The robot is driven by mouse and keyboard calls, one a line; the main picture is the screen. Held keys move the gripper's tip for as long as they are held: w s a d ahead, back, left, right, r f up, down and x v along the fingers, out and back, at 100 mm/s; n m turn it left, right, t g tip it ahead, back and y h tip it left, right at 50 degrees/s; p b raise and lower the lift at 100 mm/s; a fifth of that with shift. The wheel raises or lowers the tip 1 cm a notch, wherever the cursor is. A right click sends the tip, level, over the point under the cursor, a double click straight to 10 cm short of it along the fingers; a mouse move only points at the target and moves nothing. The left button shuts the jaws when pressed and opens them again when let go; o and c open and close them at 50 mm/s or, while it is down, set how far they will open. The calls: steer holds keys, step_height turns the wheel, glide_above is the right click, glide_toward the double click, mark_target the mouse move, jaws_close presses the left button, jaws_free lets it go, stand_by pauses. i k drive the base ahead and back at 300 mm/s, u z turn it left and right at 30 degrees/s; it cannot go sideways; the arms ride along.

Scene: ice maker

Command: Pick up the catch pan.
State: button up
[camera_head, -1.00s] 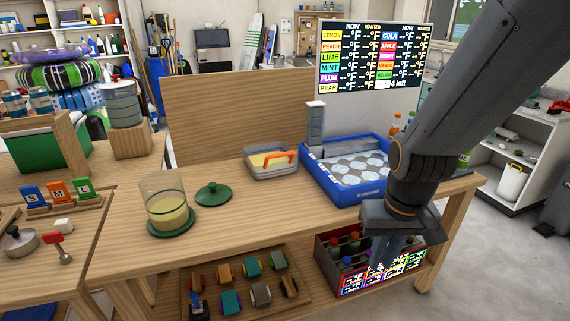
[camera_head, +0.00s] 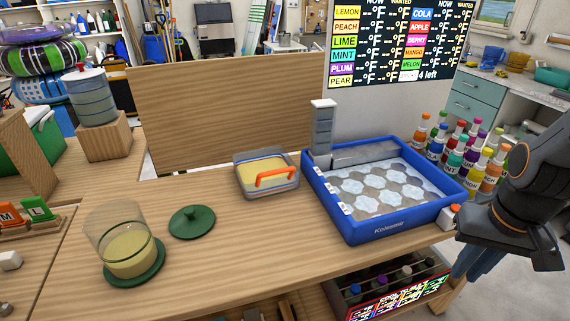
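What looks like the catch pan (camera_head: 246,188) is a small grey rectangular pan with an orange handle (camera_head: 275,176) along its front right side and a pale yellow content. It sits upright on the wooden table, left of the blue ice maker tray. My gripper (camera_head: 470,264) points down at the right, beyond the table's right end and well apart from the pan. Its fingers are partly hidden behind its own body, and their opening does not show clearly.
The blue tray (camera_head: 385,229) with icy discs and a grey post (camera_head: 322,128) stands between pan and gripper. A glass jar (camera_head: 124,240) and green lid (camera_head: 192,222) are at left. The table front (camera_head: 240,265) is clear.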

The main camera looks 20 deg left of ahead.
mark_target(267, 167)
steer(key=u, duration=0.2)
steer(key=i, duration=0.55)
steer(key=u, duration=1)
steer(key=i, duration=0.4)
steer(key=u, duration=0.45)
